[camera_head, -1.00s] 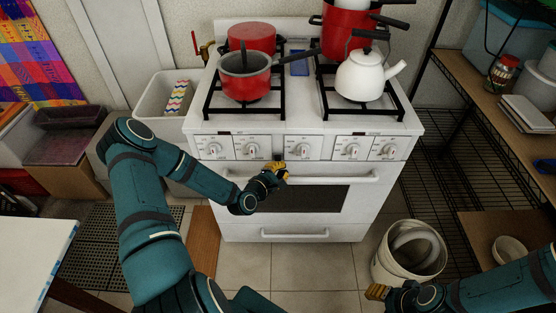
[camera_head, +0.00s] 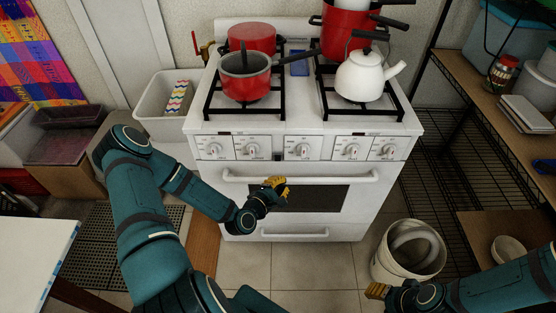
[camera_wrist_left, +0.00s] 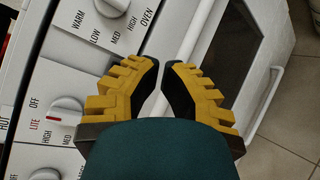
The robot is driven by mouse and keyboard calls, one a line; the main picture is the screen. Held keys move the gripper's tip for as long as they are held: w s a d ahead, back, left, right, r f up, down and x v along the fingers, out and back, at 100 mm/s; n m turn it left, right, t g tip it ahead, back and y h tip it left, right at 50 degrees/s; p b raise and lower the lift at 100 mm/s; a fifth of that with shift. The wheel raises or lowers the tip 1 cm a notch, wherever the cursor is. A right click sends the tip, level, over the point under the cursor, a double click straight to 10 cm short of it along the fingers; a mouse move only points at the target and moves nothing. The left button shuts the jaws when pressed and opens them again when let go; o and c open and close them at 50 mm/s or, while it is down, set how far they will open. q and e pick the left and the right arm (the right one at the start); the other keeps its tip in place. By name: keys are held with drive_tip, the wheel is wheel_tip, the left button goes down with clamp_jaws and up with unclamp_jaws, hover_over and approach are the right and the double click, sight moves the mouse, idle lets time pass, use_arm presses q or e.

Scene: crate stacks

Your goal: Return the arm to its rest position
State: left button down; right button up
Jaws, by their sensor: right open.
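My left gripper (camera_head: 279,187) is in front of the stove's oven door, below the long white oven handle (camera_head: 300,177) in the head view. In the left wrist view its two yellow-padded fingers (camera_wrist_left: 161,66) have their tips close together with a narrow gap and nothing visible between them. How far they are apart is unclear. My right gripper (camera_head: 376,291) is low at the bottom right, open, by the white bucket; nothing shows in it.
The white stove (camera_head: 300,135) carries red pots (camera_head: 247,85) and a white kettle (camera_head: 362,75). A white bucket (camera_head: 383,262) stands on the floor near my right gripper. A wire shelf (camera_head: 455,150) is at right, a white table (camera_head: 30,260) at lower left.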

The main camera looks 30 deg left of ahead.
idle(0.4)
use_arm(q)
drive_tip(key=s+d+f+m+g+h, duration=0.2)
drive_tip(key=s+d+m+g, duration=0.25)
drive_tip(key=d+m, duration=0.3)
drive_tip(key=s+d+f+m+g+h, duration=0.25)
drive_tip(key=d+m+g, duration=0.25)
drive_tip(key=d+m, duration=0.3)
drive_tip(key=s+d+r+m+g+y, duration=0.1)
drive_tip(key=s+d+r+m+g, duration=0.1)
drive_tip(key=s+d+m+g, duration=0.2)
drive_tip(key=s+m, duration=0.2)
drive_tip(key=s, duration=0.2)
drive_tip(key=shift+s+g, duration=0.35)
drive_tip(key=shift+s, duration=0.05)
drive_tip(key=shift+r+y, duration=0.1)
drive_tip(key=shift+y, duration=0.15)
